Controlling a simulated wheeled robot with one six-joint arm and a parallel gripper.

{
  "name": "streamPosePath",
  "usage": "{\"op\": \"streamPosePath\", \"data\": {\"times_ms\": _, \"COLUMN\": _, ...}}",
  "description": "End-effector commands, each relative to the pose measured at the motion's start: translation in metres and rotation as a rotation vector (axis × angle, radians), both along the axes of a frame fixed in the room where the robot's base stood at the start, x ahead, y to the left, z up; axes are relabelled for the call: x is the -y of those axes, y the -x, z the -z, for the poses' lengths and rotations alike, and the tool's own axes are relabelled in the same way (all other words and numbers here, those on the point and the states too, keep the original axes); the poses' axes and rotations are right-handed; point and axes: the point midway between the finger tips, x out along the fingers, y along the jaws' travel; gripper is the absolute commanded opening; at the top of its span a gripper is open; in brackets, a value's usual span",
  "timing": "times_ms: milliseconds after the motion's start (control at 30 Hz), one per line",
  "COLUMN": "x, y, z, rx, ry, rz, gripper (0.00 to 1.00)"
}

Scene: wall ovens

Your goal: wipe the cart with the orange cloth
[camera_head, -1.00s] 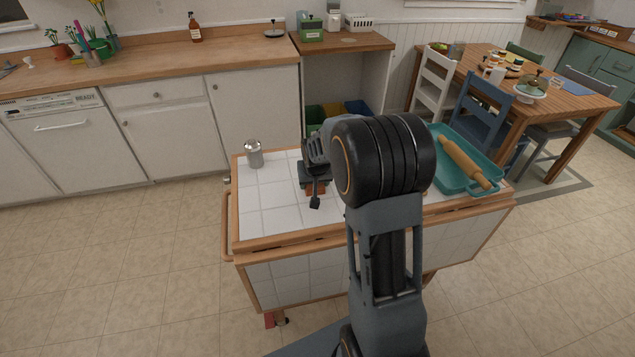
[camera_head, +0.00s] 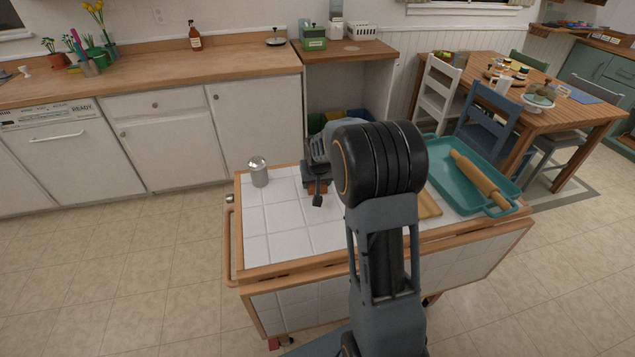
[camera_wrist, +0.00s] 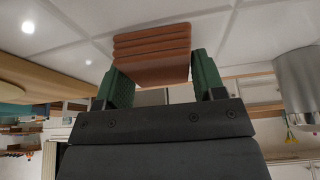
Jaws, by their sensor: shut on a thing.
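The cart (camera_head: 283,229) has a white tiled top with a wooden rim and stands in front of me. My gripper (camera_head: 317,190) is low over the tiled top, left of the middle. In the wrist view, my gripper (camera_wrist: 160,72) is shut on the folded orange cloth (camera_wrist: 152,52), held between two green finger pads. The cloth lies against or very close to the white tiles; I cannot tell if it touches. In the head view only a small bit of the cloth (camera_head: 318,187) shows beneath the gripper. My arm hides the middle of the cart top.
A metal shaker (camera_head: 258,173) stands at the cart's back left. A teal tray (camera_head: 452,190) with a rolling pin (camera_head: 480,180) sits at the right end, beside a partly hidden wooden board (camera_head: 429,205). The front left tiles are clear.

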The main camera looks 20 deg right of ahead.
Motion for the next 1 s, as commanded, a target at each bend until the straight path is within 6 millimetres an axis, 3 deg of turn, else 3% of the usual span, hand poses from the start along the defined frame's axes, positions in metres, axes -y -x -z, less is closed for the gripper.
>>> {"op": "streamPosePath", "data": {"times_ms": 133, "x": 0.002, "y": -0.003, "z": 0.000, "rx": -0.001, "ry": -0.001, "rz": -0.001, "gripper": 0.41}}
{"op": "streamPosePath", "data": {"times_ms": 267, "x": 0.003, "y": -0.003, "z": -0.027, "rx": 0.004, "ry": 0.000, "rz": 0.002, "gripper": 0.41}}
{"op": "streamPosePath", "data": {"times_ms": 1000, "x": 0.002, "y": -0.003, "z": -0.081, "rx": 0.001, "ry": 0.000, "rz": 0.000, "gripper": 0.41}}
